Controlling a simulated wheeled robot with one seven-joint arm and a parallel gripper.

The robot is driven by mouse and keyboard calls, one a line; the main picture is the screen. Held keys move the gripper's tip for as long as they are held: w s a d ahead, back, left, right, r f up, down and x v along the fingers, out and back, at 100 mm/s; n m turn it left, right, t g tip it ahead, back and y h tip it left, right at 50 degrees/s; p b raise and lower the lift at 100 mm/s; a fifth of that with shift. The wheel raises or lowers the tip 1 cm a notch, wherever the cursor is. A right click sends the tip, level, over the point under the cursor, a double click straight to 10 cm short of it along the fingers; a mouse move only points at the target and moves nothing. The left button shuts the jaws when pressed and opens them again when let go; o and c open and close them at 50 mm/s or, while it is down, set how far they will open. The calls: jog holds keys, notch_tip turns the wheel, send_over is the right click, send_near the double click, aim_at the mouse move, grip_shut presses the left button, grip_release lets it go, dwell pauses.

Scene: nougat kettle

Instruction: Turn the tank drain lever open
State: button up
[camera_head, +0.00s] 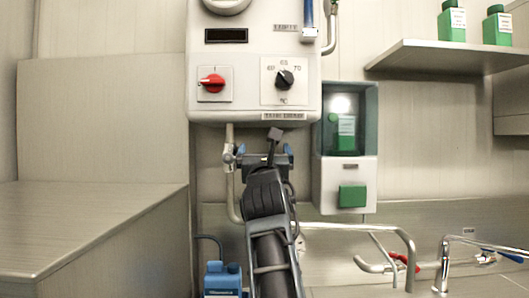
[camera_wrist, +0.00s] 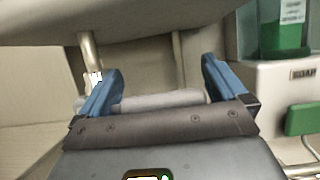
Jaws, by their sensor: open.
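The white tank unit (camera_head: 255,60) hangs on the wall, with a tank drain label (camera_head: 283,116) on its lower edge. Below it a pipe runs down to a metal valve fitting (camera_head: 229,153), which also shows in the wrist view (camera_wrist: 94,79) close to my left finger. My gripper (camera_head: 265,150) is open, with blue fingers, just under the tank and right of this fitting. In the wrist view my gripper (camera_wrist: 160,75) points up toward the tank's underside. A pale grey bar (camera_wrist: 155,101) lies across between the finger bases; whether it is the drain lever I cannot tell. My arm hides part of the area below.
A soap dispenser (camera_head: 345,185) with a green button is close on the right. Right of it are a tap with a red handle (camera_head: 400,258) and one with a blue handle (camera_head: 509,257). A counter (camera_head: 80,230) fills the left.

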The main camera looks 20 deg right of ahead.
jog(key=c, duration=1.4)
jog(key=shift+f, duration=0.1)
jog(key=shift+w+a+f+m+g+h+b, duration=0.3)
jog(key=shift+a+f+m+g+h+b, duration=0.9)
jog(key=shift+m, duration=2.35)
jog(key=shift+w+a+f+m+g+h+b, duration=0.4)
jog(key=shift+a+f+m+g+b, duration=0.6)
jog(key=shift+f+m+b, duration=1.8)
jog(key=shift+w+a+f+m+g+h+b, duration=0.25)
jog(key=shift+a+f+m+g+h+b, duration=0.95)
jog(key=shift+m, duration=3.05)
jog(key=shift+d+r+g+y+p, duration=0.15)
jog(key=shift+d+g+y+p, duration=0.15)
jog(key=shift+d+y+p, duration=0.15)
